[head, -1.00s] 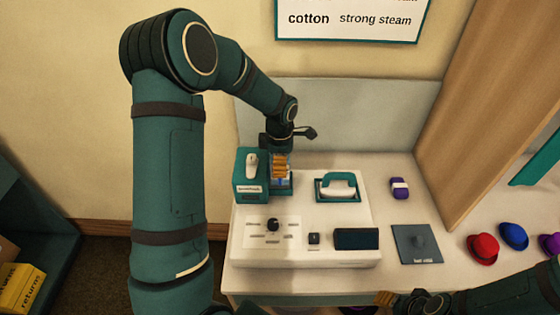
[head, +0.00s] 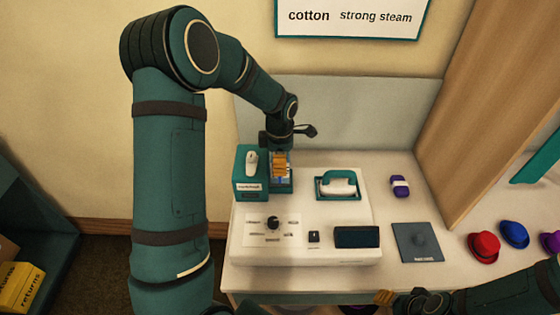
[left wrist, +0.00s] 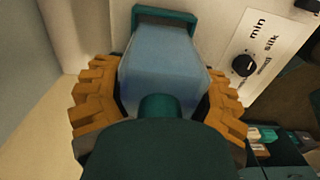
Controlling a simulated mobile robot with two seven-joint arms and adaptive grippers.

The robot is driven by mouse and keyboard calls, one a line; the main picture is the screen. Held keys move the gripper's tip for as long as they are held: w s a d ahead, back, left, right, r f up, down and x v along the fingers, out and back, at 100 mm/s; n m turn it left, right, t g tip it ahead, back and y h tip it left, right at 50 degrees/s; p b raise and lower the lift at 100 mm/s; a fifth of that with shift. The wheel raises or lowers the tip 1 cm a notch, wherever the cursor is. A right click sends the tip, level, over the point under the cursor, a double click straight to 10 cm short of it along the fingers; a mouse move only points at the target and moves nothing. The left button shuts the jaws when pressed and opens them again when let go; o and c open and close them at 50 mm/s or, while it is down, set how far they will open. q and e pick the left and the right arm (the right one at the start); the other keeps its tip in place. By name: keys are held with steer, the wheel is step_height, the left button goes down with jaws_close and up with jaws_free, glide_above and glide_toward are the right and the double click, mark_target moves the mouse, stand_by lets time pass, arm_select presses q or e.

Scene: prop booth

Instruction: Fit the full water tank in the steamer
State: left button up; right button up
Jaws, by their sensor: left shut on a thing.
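The water tank (left wrist: 165,75) is a translucent blue block with a darker blue level inside; in the head view only a small blue part (head: 281,182) shows. My left gripper (head: 280,167) is shut on it, with orange fingers (left wrist: 160,105) on both sides in the left wrist view. The steamer (head: 300,212) is a white unit with a dial and a dark panel. The tank is at the steamer's back left, by a teal slot; how deep it sits is hidden. My right gripper (head: 384,298) is at the lower edge, its opening unclear.
A teal labelled box (head: 251,188) stands close left of the tank. The iron (head: 338,187) rests in a teal cradle to the right. A dark plate (head: 418,242), a purple-white object (head: 400,187) and small hats (head: 484,246) lie farther right. A wall panel stands behind.

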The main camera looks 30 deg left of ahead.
arm_select(q)
steer(key=shift+f+b, duration=0.3)
steer(key=shift+f+b, duration=0.3)
steer(key=shift+f, duration=0.05)
steer(key=shift+f+b, duration=0.7)
steer(key=shift+f, duration=0.15)
stand_by(0.4)
steer(key=o, duration=1.4)
steer(key=shift+r, duration=0.1)
step_height(320, 180, up, 12)
steer(key=shift+f, duration=0.1)
